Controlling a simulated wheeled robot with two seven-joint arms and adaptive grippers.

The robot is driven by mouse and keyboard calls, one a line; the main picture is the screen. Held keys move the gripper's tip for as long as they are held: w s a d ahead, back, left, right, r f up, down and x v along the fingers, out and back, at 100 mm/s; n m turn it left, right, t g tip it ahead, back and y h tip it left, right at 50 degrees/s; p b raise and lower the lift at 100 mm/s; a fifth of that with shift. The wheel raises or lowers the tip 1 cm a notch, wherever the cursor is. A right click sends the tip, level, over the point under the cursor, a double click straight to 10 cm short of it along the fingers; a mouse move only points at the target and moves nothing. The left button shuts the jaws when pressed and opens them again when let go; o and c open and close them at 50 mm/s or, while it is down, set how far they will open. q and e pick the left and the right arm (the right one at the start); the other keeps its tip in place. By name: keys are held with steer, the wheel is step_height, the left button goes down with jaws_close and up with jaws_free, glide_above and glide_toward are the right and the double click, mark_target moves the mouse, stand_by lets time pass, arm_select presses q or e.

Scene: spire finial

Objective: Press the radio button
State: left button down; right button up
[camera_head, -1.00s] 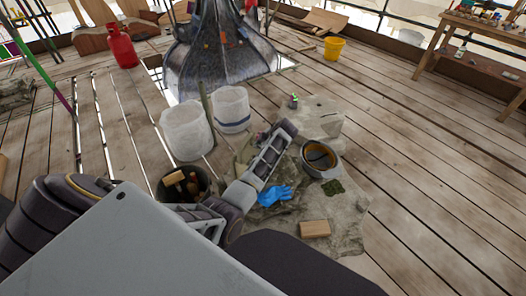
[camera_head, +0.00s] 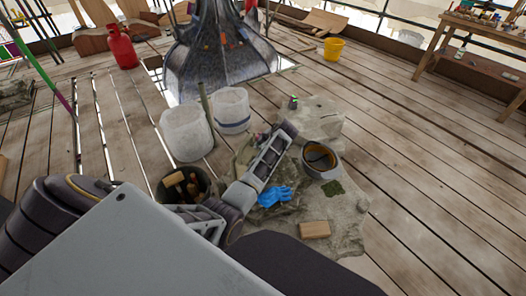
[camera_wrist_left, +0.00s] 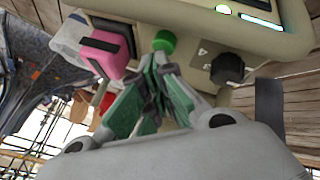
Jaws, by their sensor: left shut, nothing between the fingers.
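The radio (camera_wrist_left: 215,35) is a beige box that fills the top of the left wrist view. Its face carries a pink square knob (camera_wrist_left: 102,52), a round green button (camera_wrist_left: 164,40) and a dark knob (camera_wrist_left: 228,68). A lit strip shows at its upper right. My left gripper (camera_wrist_left: 158,66) has green fingers that are closed together and hold nothing. Their tips are at or just below the green button; I cannot tell whether they touch it. In the head view my left arm reaches over a crumpled cloth, and the radio is not clear there.
A black bucket (camera_head: 168,196) with tools, two whitish buckets (camera_head: 186,134) (camera_head: 231,110), a grey bowl (camera_head: 318,160), blue gloves (camera_head: 274,197) and a wooden block (camera_head: 314,229) surround my arm.

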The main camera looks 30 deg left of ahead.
arm_select(q)
steer(key=shift+f, duration=0.45)
stand_by(0.5)
steer(key=shift+r, duration=0.4)
stand_by(0.3)
stand_by(0.3)
step_height(320, 180, up, 6)
steer(key=p, duration=0.5)
stand_by(0.4)
stand_by(0.4)
